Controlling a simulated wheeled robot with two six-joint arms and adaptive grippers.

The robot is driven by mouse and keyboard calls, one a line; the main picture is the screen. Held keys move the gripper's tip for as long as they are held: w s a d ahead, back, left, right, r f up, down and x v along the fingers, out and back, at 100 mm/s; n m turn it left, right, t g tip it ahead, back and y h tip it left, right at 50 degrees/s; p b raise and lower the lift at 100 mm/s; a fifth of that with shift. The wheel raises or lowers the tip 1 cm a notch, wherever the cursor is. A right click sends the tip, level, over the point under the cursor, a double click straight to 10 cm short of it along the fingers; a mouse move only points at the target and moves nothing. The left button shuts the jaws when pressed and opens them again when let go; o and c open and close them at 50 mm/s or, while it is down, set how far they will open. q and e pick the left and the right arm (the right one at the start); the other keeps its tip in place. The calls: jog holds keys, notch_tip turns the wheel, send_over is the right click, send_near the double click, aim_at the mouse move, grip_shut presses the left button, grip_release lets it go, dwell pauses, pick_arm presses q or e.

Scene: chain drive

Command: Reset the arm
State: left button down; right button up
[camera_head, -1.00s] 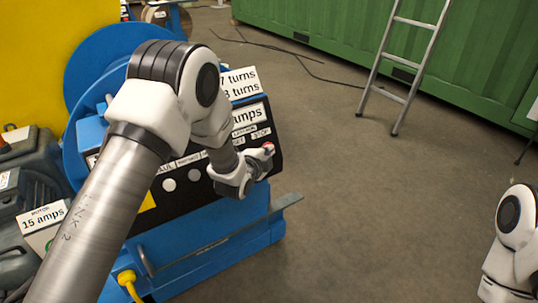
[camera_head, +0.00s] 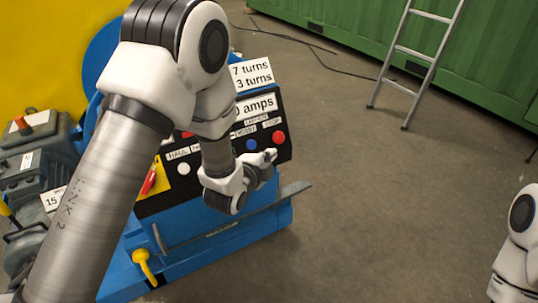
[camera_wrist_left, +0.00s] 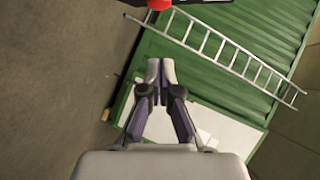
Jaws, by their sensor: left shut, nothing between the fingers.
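My left arm (camera_head: 110,185) reaches in from the left across the front of a blue machine. My left gripper (camera_head: 272,156) is shut and empty, just below the red button (camera_head: 279,137) on the black control panel, with a small gap showing between them. In the left wrist view the closed fingertips (camera_wrist_left: 160,68) meet with nothing between them. The red button (camera_wrist_left: 158,3) is cut off at that view's top edge. Part of my right arm (camera_head: 520,240) shows at the right edge; its gripper is out of view.
The panel also has a blue button (camera_head: 251,145), a white button (camera_head: 183,168) and a red switch (camera_head: 148,182). A blue ledge (camera_head: 240,215) juts out below. A ladder (camera_head: 420,55) leans on a green container (camera_head: 480,45). The floor to the right is open.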

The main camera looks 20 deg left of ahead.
pick_arm(q)
jog(key=s+a+f+n+g+y, duration=0.1)
jog(key=s+f+n+g, duration=0.3)
jog(key=s+f, duration=0.8)
jog(key=s+a+f+n+g, duration=0.1)
jog(key=s+f+g, duration=0.4)
jog(key=s+f, duration=0.8)
jog(key=s+f+n+g, duration=0.4)
jog(key=s+n+g, duration=0.2)
jog(key=s+n, duration=0.45)
notch_tip(320, 180, up, 17)
jog(key=p, duration=1.6)
jog(key=shift+s+a+p, duration=0.3)
jog(key=shift+s+p, duration=0.1)
jog(key=shift+s+a+n, duration=0.1)
jog(key=shift+n, duration=0.25)
